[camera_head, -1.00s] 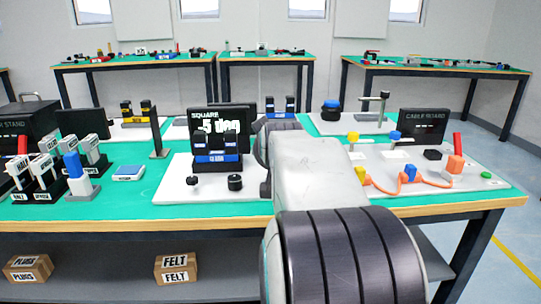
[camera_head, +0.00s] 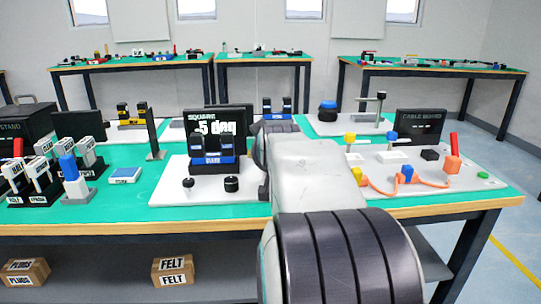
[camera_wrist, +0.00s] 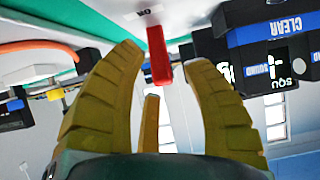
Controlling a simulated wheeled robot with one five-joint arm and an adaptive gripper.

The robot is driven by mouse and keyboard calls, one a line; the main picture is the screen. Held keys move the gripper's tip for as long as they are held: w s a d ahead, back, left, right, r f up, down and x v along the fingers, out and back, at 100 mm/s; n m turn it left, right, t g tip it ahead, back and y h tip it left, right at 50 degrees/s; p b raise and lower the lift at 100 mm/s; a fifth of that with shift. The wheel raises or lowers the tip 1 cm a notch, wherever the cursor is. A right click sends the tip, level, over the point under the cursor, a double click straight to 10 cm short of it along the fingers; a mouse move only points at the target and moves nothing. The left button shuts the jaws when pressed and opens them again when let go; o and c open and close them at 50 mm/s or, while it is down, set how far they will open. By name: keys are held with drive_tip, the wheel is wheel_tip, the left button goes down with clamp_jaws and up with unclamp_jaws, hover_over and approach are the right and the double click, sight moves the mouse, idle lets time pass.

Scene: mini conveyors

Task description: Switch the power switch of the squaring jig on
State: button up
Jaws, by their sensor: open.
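The squaring jig stands on a white board (camera_head: 170,190) on the near table, with a black display (camera_head: 238,124) reading SQUARE and about 5 deg, and a blue-and-black block (camera_head: 214,163). In the wrist view, seen upside down, a red switch lever (camera_wrist: 159,62) sticks out of a pale panel beside an ON label (camera_wrist: 149,12). My gripper (camera_wrist: 163,56) is open, with yellow-olive fingers on either side of the lever. I cannot tell whether they touch it. In the head view my arm hides the gripper and this lever.
Two black knobs (camera_head: 231,184) stand at the board's front. Right of my arm is a cable board with an orange cable (camera_head: 380,188), coloured blocks and a black display (camera_head: 421,126). Labelled switch stands (camera_head: 40,176) and a blue-and-white box (camera_head: 125,175) are at left.

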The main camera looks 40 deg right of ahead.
drive_tip(key=v, duration=1.2)
drive_tip(key=shift+r, duration=0.1)
idle(0.4)
